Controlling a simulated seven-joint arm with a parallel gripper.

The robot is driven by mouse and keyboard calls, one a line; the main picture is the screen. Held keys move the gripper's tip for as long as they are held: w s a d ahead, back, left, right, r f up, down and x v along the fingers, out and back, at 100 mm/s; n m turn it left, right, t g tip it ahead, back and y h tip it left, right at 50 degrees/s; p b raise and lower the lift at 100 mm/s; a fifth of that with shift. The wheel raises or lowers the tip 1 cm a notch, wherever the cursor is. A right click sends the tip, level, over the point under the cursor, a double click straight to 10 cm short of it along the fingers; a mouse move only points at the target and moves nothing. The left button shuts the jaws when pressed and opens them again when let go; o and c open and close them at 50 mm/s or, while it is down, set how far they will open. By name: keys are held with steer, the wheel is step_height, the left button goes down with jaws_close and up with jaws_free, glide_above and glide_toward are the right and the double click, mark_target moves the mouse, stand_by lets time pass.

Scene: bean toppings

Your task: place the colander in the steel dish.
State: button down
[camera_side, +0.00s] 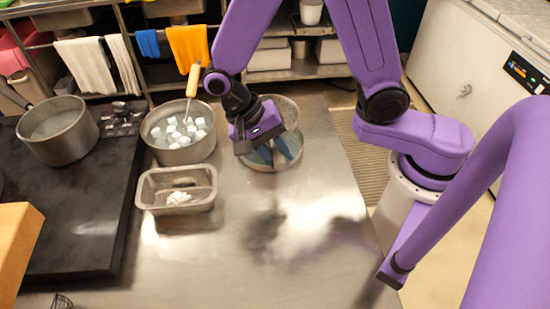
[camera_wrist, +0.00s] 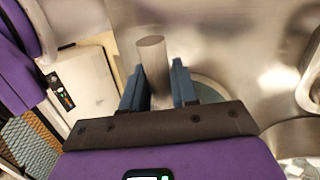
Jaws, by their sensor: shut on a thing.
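My gripper (camera_side: 274,154) is at the round steel vessel right of the middle in the side view. The vessel looks like the colander (camera_side: 287,106), and my gripper and wrist hide much of it. In the wrist view my gripper's blue fingers (camera_wrist: 158,88) close on a grey cylinder (camera_wrist: 151,55), which looks like the colander's handle. I cannot tell whether the colander touches the table. The steel dish seems to be the rectangular tray (camera_side: 148,205) at left, with a little white food (camera_side: 178,197) in it.
A round steel pot (camera_side: 158,155) with white cubes and a wooden-handled ladle (camera_side: 193,80) stands behind the tray. Another pot (camera_side: 58,135) stands on the dark stove (camera_side: 80,230) at far left. The table's front and middle (camera_side: 260,265) are clear.

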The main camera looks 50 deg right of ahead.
steer(key=shift+f, duration=2.5)
steer(key=c, duration=0.9)
jaws_free()
steer(key=shift+o, duration=0.2)
steer(key=v, duration=1.2)
steer(key=s+d+r+n+t+y, duration=0.3)
steer(key=s+d+n+t, duration=0.2)
steer(key=s+d+n, duration=0.9)
steer(key=shift+s+n+y, duration=0.3)
steer(key=shift+s+n, duration=0.15)
steer(key=shift+n, duration=3.05)
